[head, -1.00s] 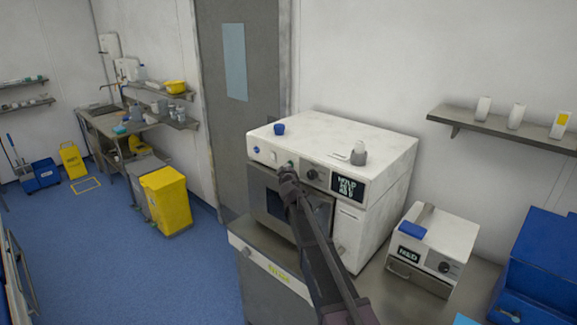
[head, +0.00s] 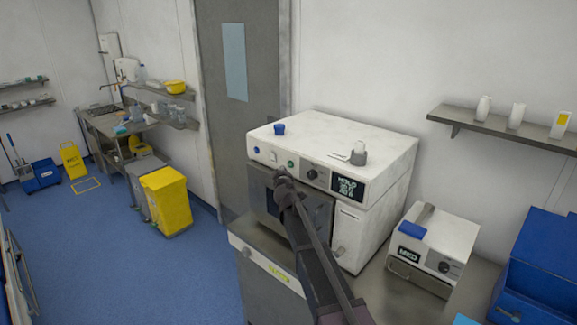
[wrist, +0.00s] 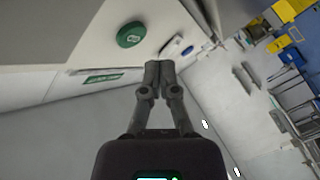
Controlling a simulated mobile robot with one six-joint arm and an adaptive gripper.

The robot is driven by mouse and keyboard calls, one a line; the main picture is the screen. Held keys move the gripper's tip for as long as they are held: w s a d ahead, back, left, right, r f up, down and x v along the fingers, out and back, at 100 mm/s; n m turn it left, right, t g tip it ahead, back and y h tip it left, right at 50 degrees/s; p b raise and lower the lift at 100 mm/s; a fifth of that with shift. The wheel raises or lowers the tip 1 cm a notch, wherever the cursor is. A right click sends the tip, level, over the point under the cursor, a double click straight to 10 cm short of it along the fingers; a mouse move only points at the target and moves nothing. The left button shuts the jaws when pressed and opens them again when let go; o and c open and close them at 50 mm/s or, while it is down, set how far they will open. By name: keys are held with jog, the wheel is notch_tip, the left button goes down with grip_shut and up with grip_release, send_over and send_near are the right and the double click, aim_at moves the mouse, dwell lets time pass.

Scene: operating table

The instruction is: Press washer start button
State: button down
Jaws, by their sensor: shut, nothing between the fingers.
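The white washer (head: 372,143) stands on a counter, with a row of controls along its front top edge. A green button (head: 291,164) sits on this panel, left of a dark knob (head: 311,174) and a lit display (head: 348,187). In the wrist view the round green button (wrist: 131,34) bears a pale symbol. My gripper (head: 281,171) is shut and empty, just below and left of the green button in the head view. In the wrist view its closed fingertips (wrist: 159,65) are apart from the button, which lies up and left of them.
A blue button (head: 256,150) and a white switch (head: 273,156) sit left of the green button.

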jog(key=shift+s+a, duration=1.1)
jog(key=shift+s, duration=0.3)
